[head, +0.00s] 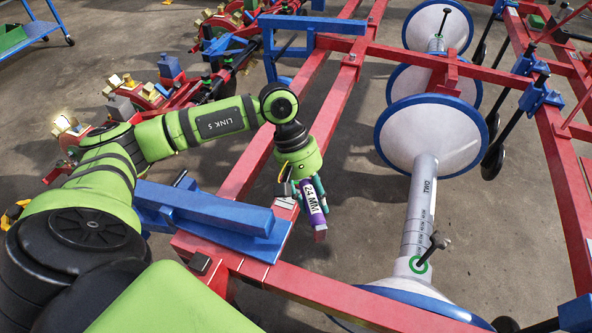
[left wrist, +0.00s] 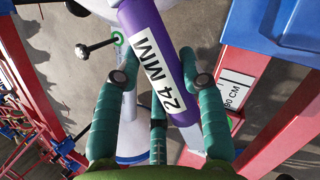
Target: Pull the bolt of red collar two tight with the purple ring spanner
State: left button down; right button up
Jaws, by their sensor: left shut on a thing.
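My left gripper (head: 308,196) is shut on the purple ring spanner (head: 316,215), marked 24 MM, and holds it above the red frame and floor. In the left wrist view the green fingers (left wrist: 158,90) flank the spanner (left wrist: 140,18); its upper end runs out of the picture. A grey tube (head: 419,200) marked TWO stands right of the gripper. Near its lower end a dark bolt (head: 438,240) sticks out beside a green ring (head: 419,265); the bolt also shows in the left wrist view (left wrist: 90,48). The spanner is apart from the bolt. I cannot make out a red collar there. My right gripper is out of view.
White discs with blue rims (head: 432,135) sit along the tube line. Red frame beams (head: 285,285) run below and around my gripper. A blue block (head: 205,212) lies on the frame at left. Other red, green and blue parts (head: 215,50) stand at the back. Bare floor shows between beams.

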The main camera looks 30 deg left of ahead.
pick_arm(q)
jog(key=shift+r, duration=0.2)
dwell(0.4)
jog(key=shift+r+p, duration=1.2)
jog(key=shift+r, duration=1.3)
jog(key=shift+f, duration=0.1)
jog(key=shift+w+d+b, duration=0.1)
jog(key=shift+b, duration=0.4)
jog(key=shift+w+d+n, duration=0.1)
jog(key=shift+w+n, duration=0.05)
jog(key=shift+n, duration=0.15)
